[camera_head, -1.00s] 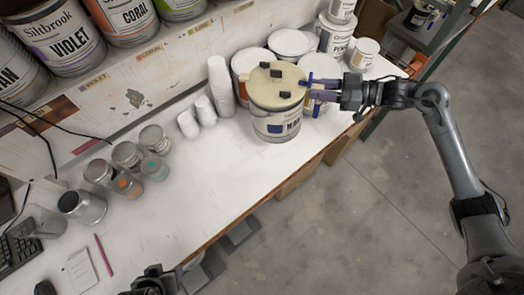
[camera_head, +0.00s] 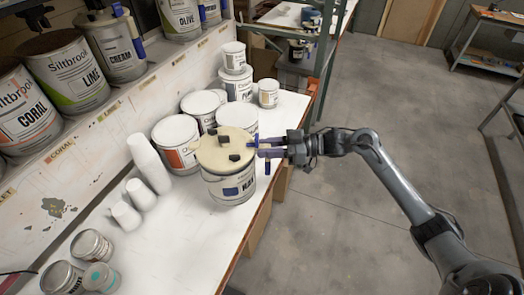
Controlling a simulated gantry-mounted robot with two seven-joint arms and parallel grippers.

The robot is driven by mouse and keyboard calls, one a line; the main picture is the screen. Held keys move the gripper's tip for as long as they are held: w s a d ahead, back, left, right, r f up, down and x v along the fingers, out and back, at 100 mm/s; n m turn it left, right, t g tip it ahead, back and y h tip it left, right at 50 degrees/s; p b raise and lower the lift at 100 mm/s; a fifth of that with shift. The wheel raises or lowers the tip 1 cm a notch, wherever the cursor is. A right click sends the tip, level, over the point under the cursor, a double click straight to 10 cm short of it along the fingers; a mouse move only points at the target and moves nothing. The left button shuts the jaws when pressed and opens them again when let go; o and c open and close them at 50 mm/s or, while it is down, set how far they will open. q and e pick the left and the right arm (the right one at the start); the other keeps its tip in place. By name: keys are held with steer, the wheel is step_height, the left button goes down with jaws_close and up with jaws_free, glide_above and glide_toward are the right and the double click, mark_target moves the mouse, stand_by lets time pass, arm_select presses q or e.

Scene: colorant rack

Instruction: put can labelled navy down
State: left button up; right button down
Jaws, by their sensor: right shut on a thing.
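The can labelled navy (camera_head: 230,188) is a white can with a dark blue patch on its label and a cream top with dark blocks on it. It looks upright at the front edge of the white bench. Its lettering is small and partly blurred. My right gripper (camera_head: 262,150) reaches in from the right with blue-tipped fingers and is shut on the can near its upper right side. I cannot tell whether the can's base touches the bench. My left gripper is out of view.
A white can with an orange label (camera_head: 176,145) stands close behind the can, with other cans further back. Stacked white cups (camera_head: 149,163) stand to the left. The bench (camera_head: 180,240) is clear in front of the cups. A shelf of labelled cans (camera_head: 62,70) runs along the left.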

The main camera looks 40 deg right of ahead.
mark_target(234, 165)
steer(key=w+a+f+p, duration=0.1)
steer(key=w+a+f, duration=0.3)
steer(key=a+f, duration=0.4)
steer(key=shift+w+a+f, duration=0.35)
steer(key=shift+a+f, duration=0.05)
steer(key=shift+f, duration=0.2)
steer(key=c, duration=1.1)
jaws_free()
steer(key=shift+s+f, duration=0.1)
steer(key=shift+f, duration=0.25)
steer(key=shift+c, duration=0.2)
steer(key=o, duration=0.3)
